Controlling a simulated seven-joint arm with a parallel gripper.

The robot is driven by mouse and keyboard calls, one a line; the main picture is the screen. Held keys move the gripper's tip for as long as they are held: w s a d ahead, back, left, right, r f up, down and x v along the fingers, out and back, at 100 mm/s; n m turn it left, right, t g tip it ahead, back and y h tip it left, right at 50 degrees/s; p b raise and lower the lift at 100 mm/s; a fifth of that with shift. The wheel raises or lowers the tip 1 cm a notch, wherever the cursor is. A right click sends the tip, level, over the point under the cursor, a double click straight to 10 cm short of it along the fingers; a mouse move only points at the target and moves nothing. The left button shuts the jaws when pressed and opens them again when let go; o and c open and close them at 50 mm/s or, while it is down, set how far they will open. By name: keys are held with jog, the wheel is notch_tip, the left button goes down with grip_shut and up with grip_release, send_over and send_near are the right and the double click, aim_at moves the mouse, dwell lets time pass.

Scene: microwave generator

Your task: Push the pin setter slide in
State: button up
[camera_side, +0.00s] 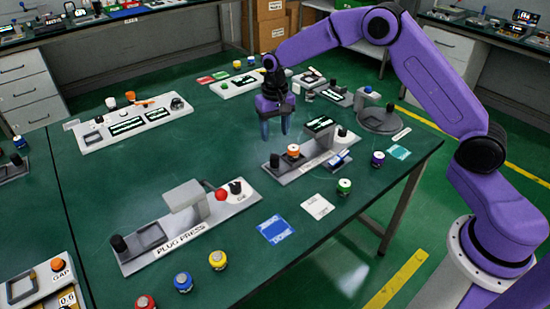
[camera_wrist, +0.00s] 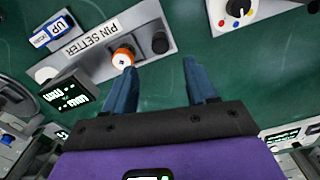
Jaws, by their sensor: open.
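The pin setter (camera_side: 318,160) is a grey station on the green table, with its label readable in the wrist view (camera_wrist: 92,38). A black knob (camera_side: 274,160) stands at its outer end and also shows in the wrist view (camera_wrist: 160,43); it appears to be the slide's handle. An orange-topped white part (camera_side: 293,151) sits between the knob and the dark display block (camera_side: 319,124); it also shows in the wrist view (camera_wrist: 123,57). My gripper (camera_side: 275,128) is open and empty, pointing down, apart from the station and behind the knob end in the side view.
The plug press (camera_side: 185,230) stands front left with a red ball. A round grey station (camera_side: 380,118) is at the right. Loose coloured caps, including a green one (camera_side: 344,186), and blue and white cards lie in front.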

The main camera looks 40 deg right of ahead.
aim_at(275, 156)
notch_tip(275, 156, down, 11)
jog(key=shift+r, duration=0.15)
dwell(0.4)
